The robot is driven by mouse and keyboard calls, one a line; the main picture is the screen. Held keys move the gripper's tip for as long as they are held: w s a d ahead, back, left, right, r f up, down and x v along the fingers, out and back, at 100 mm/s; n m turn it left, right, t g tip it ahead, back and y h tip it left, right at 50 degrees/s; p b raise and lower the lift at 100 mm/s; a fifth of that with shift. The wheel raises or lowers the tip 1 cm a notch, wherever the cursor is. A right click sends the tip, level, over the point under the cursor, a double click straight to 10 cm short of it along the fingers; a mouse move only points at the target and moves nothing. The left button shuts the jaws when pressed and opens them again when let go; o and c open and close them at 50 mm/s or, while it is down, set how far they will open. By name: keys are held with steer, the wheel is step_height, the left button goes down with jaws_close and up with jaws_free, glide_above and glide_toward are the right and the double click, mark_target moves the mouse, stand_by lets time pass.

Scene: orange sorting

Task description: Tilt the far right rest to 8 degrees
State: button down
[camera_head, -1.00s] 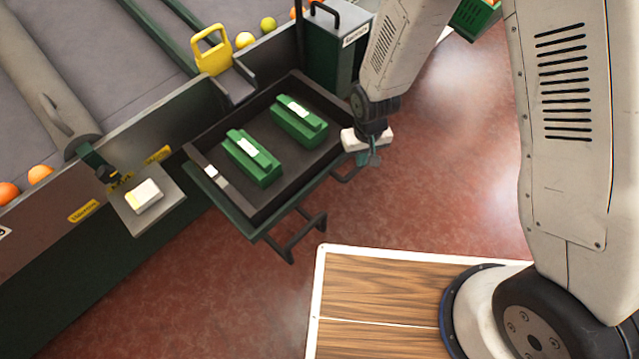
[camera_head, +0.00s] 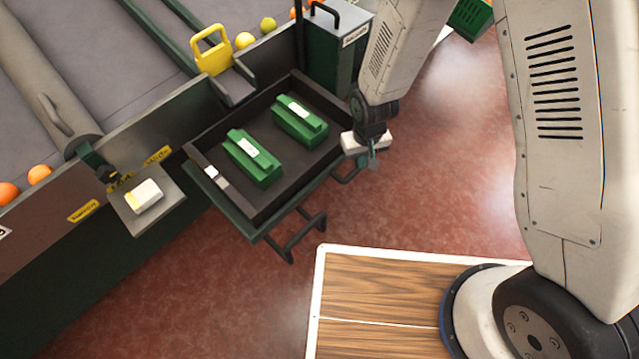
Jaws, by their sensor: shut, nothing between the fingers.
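Two green block-shaped rests with white labels sit in a dark tray (camera_head: 262,213). The far right rest (camera_head: 301,121) is toward the tray's upper right corner, and the other rest (camera_head: 253,158) is nearer, to its lower left. I cannot read the tilt of either. My gripper (camera_head: 371,161) is shut and empty, just outside the tray's right side, by a dark green handle bar (camera_head: 349,176). It is apart from both rests. Whether the fingertips touch the bar is unclear.
A yellow-handled part (camera_head: 212,52) and a dark green box (camera_head: 336,48) stand behind the tray. A small plate with a white block (camera_head: 144,195) is at left. Oranges (camera_head: 39,174) lie along the conveyor. Red floor is clear right of the tray.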

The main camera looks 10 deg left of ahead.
steer(key=shift+f, duration=1.05)
stand_by(0.6)
steer(key=shift+r, duration=4.55)
